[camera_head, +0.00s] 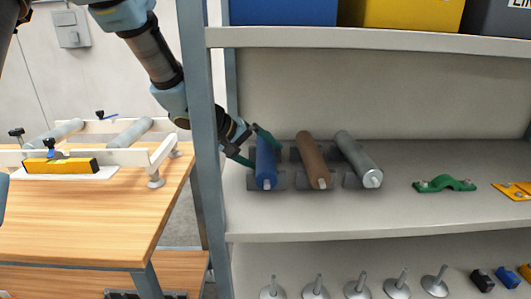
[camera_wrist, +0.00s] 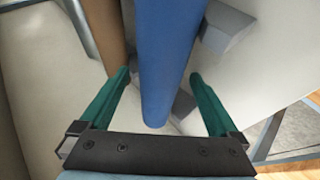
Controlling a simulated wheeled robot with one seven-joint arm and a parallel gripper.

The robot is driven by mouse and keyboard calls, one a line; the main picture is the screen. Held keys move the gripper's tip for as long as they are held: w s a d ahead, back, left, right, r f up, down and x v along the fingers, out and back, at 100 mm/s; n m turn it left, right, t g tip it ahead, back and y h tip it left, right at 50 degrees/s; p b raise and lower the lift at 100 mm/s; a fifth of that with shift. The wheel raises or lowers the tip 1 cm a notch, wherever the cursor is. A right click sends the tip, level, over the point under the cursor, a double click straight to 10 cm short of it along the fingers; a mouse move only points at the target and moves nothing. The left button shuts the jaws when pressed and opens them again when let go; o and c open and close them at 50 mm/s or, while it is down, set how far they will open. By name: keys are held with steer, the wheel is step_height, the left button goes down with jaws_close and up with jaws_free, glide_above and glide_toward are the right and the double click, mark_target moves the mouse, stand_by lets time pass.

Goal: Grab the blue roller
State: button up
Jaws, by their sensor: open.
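The blue roller (camera_head: 265,163) lies on grey cradle blocks at the left end of the middle shelf. My gripper (camera_head: 252,146) reaches in past the shelf's left post, its green fingers around the blue roller. In the wrist view the blue roller (camera_wrist: 168,55) runs up the middle between the two fingers of my open gripper (camera_wrist: 160,88). Gaps show between the fingers and the roller on both sides. The roller's far end is out of the wrist view.
A brown roller (camera_head: 312,160) lies just right of the blue one, then a grey roller (camera_head: 358,160). A green bracket (camera_head: 444,184) lies further right. The shelf post (camera_head: 203,130) stands close to my arm. A wooden table (camera_head: 90,225) with a roller frame is left.

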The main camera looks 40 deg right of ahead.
steer(key=shift+d+f, duration=0.1)
jaws_close()
stand_by(0.8)
